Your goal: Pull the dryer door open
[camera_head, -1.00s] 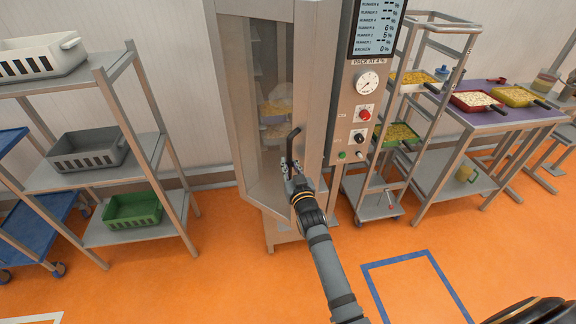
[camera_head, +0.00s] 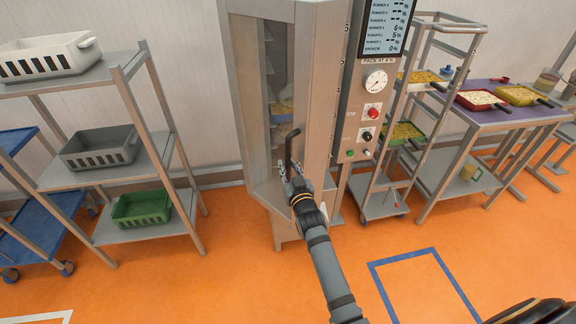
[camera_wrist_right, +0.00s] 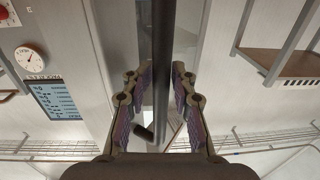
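The dryer (camera_head: 249,98) is a tall metal cabinet left of its control panel, with pale food on trays visible inside. Its door (camera_head: 316,100) is a light metal panel beside that view of the inside; I cannot tell exactly how far it stands open. The dark bar handle (camera_head: 289,148) is upright on the door. My right gripper (camera_head: 297,182) is at the handle's lower part. In the right wrist view, the handle (camera_wrist_right: 161,60) runs between the two fingers of my right gripper (camera_wrist_right: 158,100), with gaps visible on both sides. My left gripper is not in view.
The control panel (camera_head: 364,115) has a screen, gauge and buttons. A tray trolley (camera_head: 385,207) and a purple-topped table (camera_head: 487,117) stand to the right. A shelf rack (camera_head: 145,160) with crates stands to the left. The orange floor in front is clear.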

